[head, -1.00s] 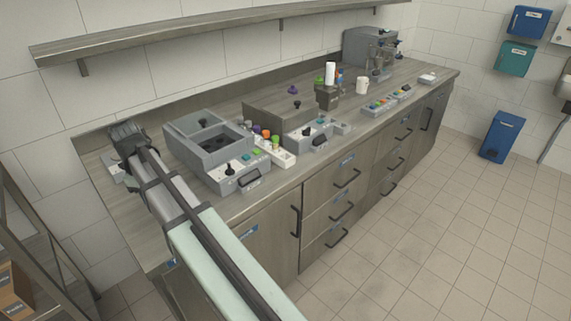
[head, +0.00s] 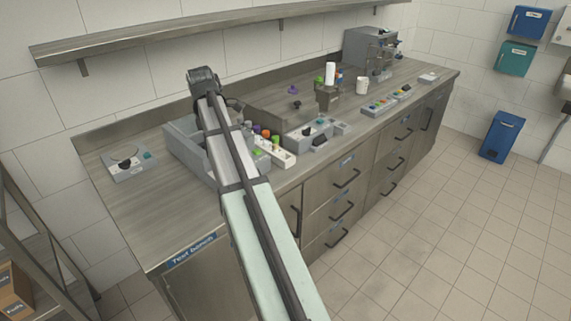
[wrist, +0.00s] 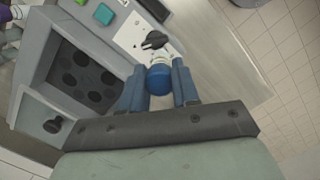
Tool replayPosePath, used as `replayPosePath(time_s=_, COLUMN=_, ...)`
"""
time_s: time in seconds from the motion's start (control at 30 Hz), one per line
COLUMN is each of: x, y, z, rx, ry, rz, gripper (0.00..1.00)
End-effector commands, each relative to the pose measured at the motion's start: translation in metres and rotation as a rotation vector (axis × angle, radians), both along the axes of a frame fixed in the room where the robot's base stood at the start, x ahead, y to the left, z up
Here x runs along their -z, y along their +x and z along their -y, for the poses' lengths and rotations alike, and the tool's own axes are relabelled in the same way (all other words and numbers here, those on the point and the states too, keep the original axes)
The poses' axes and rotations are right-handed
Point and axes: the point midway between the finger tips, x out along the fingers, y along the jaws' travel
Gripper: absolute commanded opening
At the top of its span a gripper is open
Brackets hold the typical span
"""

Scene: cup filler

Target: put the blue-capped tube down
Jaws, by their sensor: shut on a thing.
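In the wrist view my gripper (wrist: 159,90) has two blue fingers, shut on the blue-capped tube (wrist: 159,80). The round blue cap shows between the fingers, with a pale part just beyond it; most of the tube is hidden. The held tube is above or beside the front panel of a grey machine (wrist: 32,70) with a dark knob (wrist: 154,40). How high it is I cannot tell. In the head view my arm crosses in front of this machine (head: 180,140), and the fingers and the tube are hidden.
The machine has an open well with round dark holes (wrist: 83,77), left of my gripper. In the head view, a white rack (head: 284,158) with coloured caps stands right of the machine. A small grey control box (head: 128,163) stands at the left. The front-left bench (head: 165,215) is clear.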

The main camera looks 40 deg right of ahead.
Motion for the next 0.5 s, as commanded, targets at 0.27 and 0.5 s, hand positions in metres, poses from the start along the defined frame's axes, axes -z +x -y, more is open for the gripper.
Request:
replayPosePath(time_s=0.27, x=-0.005, y=-0.001, z=0.075, rx=-0.182, ry=0.000, rz=0.000, gripper=0.01)
replayPosePath(time_s=0.5, x=-0.007, y=-0.010, z=0.153, rx=-0.380, ry=0.001, rz=0.000, gripper=0.01)
